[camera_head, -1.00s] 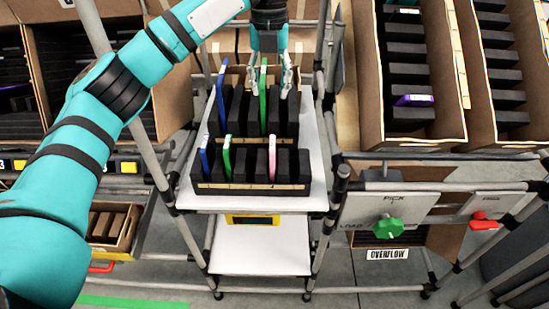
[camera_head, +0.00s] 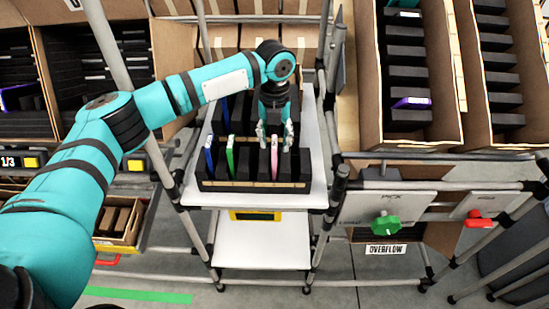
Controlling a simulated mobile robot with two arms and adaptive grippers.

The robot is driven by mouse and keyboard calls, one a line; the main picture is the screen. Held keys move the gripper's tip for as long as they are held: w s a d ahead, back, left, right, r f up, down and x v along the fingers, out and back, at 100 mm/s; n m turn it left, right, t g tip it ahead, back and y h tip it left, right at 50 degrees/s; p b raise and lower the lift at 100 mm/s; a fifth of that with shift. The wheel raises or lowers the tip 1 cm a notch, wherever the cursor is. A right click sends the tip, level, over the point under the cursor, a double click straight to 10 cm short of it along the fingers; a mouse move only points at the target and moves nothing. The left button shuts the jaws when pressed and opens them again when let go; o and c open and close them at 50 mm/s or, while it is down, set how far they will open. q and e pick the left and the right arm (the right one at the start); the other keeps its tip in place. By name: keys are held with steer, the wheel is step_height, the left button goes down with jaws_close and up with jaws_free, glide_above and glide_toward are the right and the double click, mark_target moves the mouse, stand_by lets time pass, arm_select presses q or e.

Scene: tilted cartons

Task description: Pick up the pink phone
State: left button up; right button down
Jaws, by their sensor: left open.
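The pink phone (camera_head: 274,158) stands upright in a slot of the front row of the black foam holder, in the cardboard tray (camera_head: 252,187) on the white shelf. My left gripper (camera_head: 275,140) points down over the front row, its two fingers apart on either side of the pink phone's top. I cannot tell whether the fingers touch it. A green phone (camera_head: 229,155) and a blue phone (camera_head: 209,155) stand to its left in the same row. My wrist and forearm hide much of the back row. My right gripper is not in view.
Cartons with black dividers (camera_head: 407,75) stand at the right, one holding a purple phone (camera_head: 411,102). Grey rack poles (camera_head: 331,200) flank the shelf. A green knob (camera_head: 385,223) and a red handle (camera_head: 481,219) sit on panels at lower right.

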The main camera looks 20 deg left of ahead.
arm_select(q)
steer(key=shift+f, duration=0.95)
jaws_close()
steer(key=shift+r, duration=0.1)
